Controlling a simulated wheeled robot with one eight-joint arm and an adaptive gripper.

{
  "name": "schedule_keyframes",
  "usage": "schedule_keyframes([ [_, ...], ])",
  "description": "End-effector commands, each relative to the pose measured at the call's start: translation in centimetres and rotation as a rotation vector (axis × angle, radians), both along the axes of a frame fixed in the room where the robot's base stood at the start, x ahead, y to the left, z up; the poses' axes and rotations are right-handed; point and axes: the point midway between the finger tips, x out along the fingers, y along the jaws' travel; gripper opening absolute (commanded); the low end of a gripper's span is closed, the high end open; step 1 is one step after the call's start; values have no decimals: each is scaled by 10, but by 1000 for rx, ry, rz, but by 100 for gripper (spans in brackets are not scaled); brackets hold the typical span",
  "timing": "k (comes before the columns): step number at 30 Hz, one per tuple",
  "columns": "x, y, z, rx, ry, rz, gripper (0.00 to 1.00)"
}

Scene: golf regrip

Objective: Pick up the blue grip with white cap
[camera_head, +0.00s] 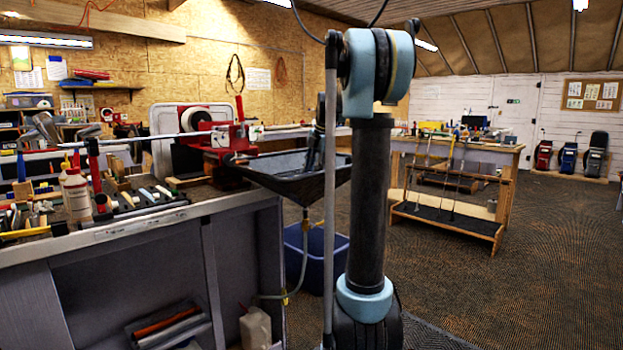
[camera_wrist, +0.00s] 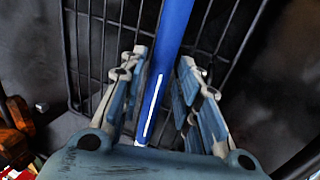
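The blue grip (camera_wrist: 170,40) runs steeply through the middle of the wrist view, with a white stripe along it. No white cap can be made out. My gripper (camera_wrist: 162,66) has one finger on each side of the grip. The fingers stand apart, with narrow gaps beside the grip; contact at the tips is hard to judge. In the head view my arm reaches over the black tray (camera_head: 272,172) at the workbench's right end. The grip cannot be made out there.
A black wire rack (camera_wrist: 85,45) lies behind the grip. The workbench (camera_head: 120,232) holds a red vise (camera_head: 222,140), bottles and many tools at left. A blue bin (camera_head: 318,250) stands below the tray. Open floor (camera_head: 540,260) lies to the right, before a wooden club rack (camera_head: 440,222).

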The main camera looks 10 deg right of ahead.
Motion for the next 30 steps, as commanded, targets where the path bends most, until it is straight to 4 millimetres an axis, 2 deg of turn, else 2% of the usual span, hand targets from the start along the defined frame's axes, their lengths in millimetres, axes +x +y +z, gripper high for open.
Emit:
schedule_keyframes([
  [8, 1, 1, -6, 1, 1, 0, 30],
  [9, 1, 1, -6, 1, 1, 0, 28],
  [13, 1, 0, -6, 0, 0, -1, 0],
  [24, 1, 0, -4, 0, 1, -1, 0],
  [30, 1, 2, 14, 0, 1, 2, 0],
])
